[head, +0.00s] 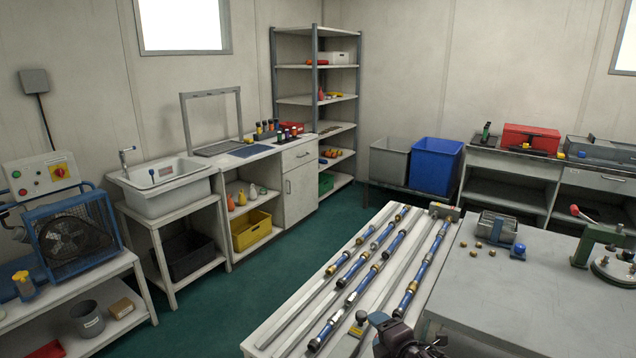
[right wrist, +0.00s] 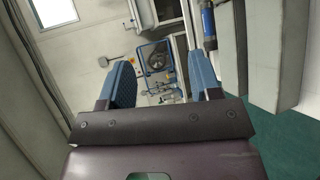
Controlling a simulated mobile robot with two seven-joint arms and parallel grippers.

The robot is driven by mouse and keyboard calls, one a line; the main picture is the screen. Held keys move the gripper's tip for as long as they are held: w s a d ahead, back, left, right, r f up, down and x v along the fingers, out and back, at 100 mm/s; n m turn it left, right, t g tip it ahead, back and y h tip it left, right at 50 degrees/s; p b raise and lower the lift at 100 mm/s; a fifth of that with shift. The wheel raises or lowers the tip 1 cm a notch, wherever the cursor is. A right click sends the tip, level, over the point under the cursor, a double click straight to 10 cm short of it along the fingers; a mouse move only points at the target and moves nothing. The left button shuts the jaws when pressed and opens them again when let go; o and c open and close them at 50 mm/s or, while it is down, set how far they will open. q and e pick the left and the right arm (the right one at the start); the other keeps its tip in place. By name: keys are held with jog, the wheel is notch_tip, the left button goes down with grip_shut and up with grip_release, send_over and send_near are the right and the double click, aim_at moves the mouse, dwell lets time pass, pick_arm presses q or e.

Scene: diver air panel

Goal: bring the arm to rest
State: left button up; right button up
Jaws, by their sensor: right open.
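My right gripper (head: 405,340) shows at the bottom edge of the head view, beside the near end of the white panel table. In the right wrist view my right gripper (right wrist: 163,85) has its two blue fingers spread wide, with nothing between them. A blue pipe fitting on the panel (right wrist: 208,25) shows beyond the right finger in that view. The panel (head: 300,318) carries several rows of blue pipes with brass fittings (head: 350,298). My left gripper is not in either view.
A blue-framed fan (head: 70,238) stands on the left bench. Green floor (head: 215,310) is clear left of the panel.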

jog(key=s+d+f+m+h, duration=0.2)
jog(key=s+d+f+m, duration=0.2)
jog(key=s+m, duration=0.3)
jog(key=s+d+f+m+g+h+b, duration=0.1)
jog(key=s+d+f+m, duration=0.4)
jog(key=s+m, duration=0.3)
jog(key=s+d+f+m+h+b, duration=0.1)
jog(key=s+d+f+m, duration=0.4)
jog(key=s, duration=0.9)
jog(key=m+h, duration=0.1)
jog(key=m, duration=0.1)
jog(key=shift+s+m+g+h, duration=0.3)
jog(key=shift+g, duration=0.1)
